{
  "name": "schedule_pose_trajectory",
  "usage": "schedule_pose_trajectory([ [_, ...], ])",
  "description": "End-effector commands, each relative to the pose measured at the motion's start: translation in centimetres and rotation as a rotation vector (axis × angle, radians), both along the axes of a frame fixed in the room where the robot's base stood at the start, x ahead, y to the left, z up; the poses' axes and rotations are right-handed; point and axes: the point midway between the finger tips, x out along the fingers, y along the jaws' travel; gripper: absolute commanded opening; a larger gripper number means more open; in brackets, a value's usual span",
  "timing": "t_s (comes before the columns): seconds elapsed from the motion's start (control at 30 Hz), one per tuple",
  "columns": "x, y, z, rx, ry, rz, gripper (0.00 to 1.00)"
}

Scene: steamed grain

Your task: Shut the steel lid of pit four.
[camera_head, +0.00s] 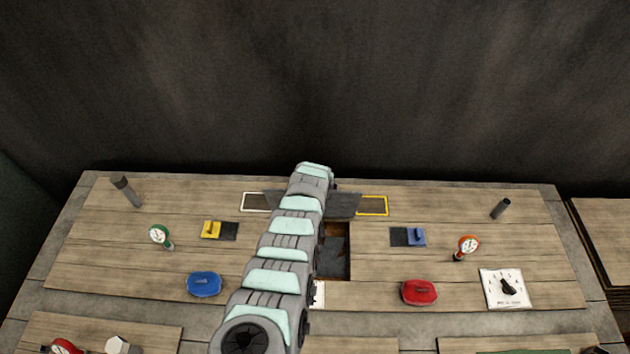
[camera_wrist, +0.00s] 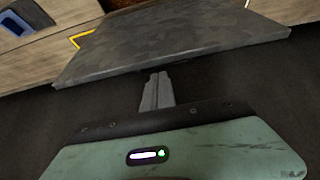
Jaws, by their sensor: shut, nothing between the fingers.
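The steel lid (camera_head: 343,204) is a dark grey plate at the back of the wooden deck, raised behind the square pit opening (camera_head: 336,262). My arm covers part of both. In the wrist view the lid (camera_wrist: 170,38) fills the upper middle as a mottled grey slab with its near edge toward me. My gripper (camera_wrist: 158,76) is shut and empty, its fingertips close to the lid's near edge; I cannot tell whether they touch. In the head view the fingers are hidden. A white tag (camera_head: 319,294) by the opening is partly covered and its number unreadable.
White (camera_head: 255,201) and yellow (camera_head: 373,206) outlines flank the lid. A dark wall (camera_head: 320,80) rises behind.

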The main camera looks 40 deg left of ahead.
Motion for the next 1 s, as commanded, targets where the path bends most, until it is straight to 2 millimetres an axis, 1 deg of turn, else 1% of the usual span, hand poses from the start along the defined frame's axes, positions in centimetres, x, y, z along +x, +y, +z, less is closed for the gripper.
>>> schedule_pose_trajectory([
  [0.17,-0.6,-0.5,-0.1,-0.001,-0.003,0.001,0.00],
  [1.0,-1.3,-0.7,-0.4,0.008,-0.015,0.007,0.00],
])
